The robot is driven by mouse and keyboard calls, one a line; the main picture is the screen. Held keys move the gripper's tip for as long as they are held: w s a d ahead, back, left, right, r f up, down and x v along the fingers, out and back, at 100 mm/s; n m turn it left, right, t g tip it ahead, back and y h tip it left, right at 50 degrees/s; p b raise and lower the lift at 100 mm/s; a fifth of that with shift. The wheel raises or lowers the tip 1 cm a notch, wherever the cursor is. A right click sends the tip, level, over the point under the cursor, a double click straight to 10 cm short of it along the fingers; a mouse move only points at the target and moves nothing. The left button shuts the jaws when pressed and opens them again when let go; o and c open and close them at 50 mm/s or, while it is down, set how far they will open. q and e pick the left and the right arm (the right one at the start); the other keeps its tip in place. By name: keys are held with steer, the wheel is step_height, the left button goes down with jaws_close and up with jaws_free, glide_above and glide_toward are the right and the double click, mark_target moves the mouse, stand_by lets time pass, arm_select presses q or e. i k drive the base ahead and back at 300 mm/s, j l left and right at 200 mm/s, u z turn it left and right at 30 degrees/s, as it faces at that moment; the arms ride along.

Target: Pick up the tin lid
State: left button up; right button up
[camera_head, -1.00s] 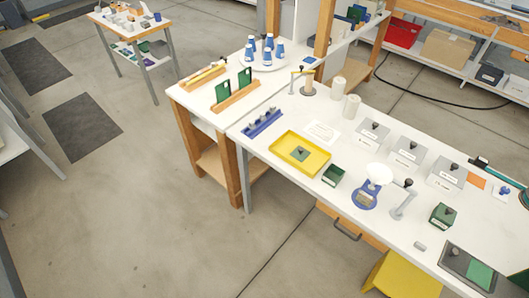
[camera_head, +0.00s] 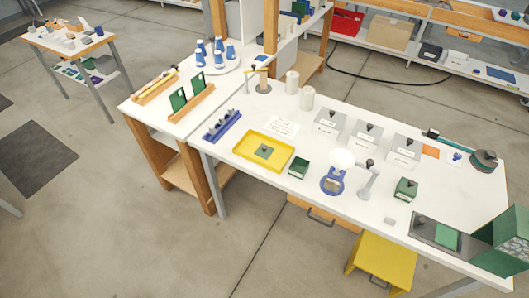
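A small flat green square piece with a dark knob-like spot (camera_head: 264,151) lies in the yellow tray (camera_head: 245,163) on the white workbench; it looks like the tin lid. Just right of the tray stands a small dark green tin (camera_head: 299,168) that looks open on top. Another green tin (camera_head: 405,190) with a dark knob on top stands farther right, beyond the blue scale. Neither of my grippers is in view.
Grey knobbed boxes (camera_head: 363,133) line the back. A green-topped dark plate (camera_head: 447,237) and large green object (camera_head: 504,240) are at right. A yellow stool (camera_head: 382,264) stands below.

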mark_target(263, 151)
steer(key=i+j+z, duration=0.1)
steer(key=j, duration=0.25)
steer(key=i+j+z, duration=0.1)
steer(key=i+j, duration=0.15)
steer(key=j, duration=0.15)
steer(key=i+j+z, duration=0.1)
steer(key=j, duration=0.25)
steer(key=i+j, duration=0.15)
steer(key=j, duration=0.25)
steer(key=z, duration=0.05)
